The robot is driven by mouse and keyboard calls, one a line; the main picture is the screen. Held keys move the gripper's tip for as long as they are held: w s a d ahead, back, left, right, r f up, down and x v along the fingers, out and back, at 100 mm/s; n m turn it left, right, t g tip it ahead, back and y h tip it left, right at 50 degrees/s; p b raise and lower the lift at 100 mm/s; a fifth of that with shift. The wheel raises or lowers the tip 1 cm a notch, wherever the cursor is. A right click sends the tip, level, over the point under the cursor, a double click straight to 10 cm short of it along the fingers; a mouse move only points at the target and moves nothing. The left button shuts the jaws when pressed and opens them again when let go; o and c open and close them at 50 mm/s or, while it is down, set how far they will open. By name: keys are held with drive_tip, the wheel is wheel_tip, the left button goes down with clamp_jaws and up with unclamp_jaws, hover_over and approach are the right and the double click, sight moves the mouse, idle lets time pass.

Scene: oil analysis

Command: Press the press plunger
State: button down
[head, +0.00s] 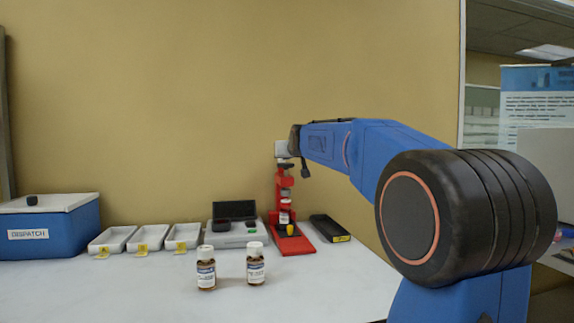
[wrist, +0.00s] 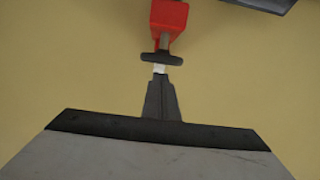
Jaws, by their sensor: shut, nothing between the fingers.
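The red press (head: 284,188) stands upright on its red base at the back of the bench, with a small labelled vial (head: 285,208) in it. Its plunger has a dark crossbar handle (wrist: 162,58) on a grey rod; the handle also shows at the press top in the head view (head: 286,166). My gripper (head: 284,160) is above the press, pointing down, with its fingers shut and empty. In the wrist view the closed fingertips (wrist: 160,76) are right at the handle, in line with the rod. I cannot tell whether they touch it.
Two brown bottles (head: 206,268) (head: 256,263) stand in front. Left of the press are a grey device (head: 236,236), white trays (head: 183,236) and a blue dispatch box (head: 60,230). A black case (head: 329,228) lies right of the press.

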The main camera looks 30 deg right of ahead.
drive_tip(key=v, duration=1)
drive_tip(key=shift+r, duration=0.4)
drive_tip(key=shift+s, duration=0.1)
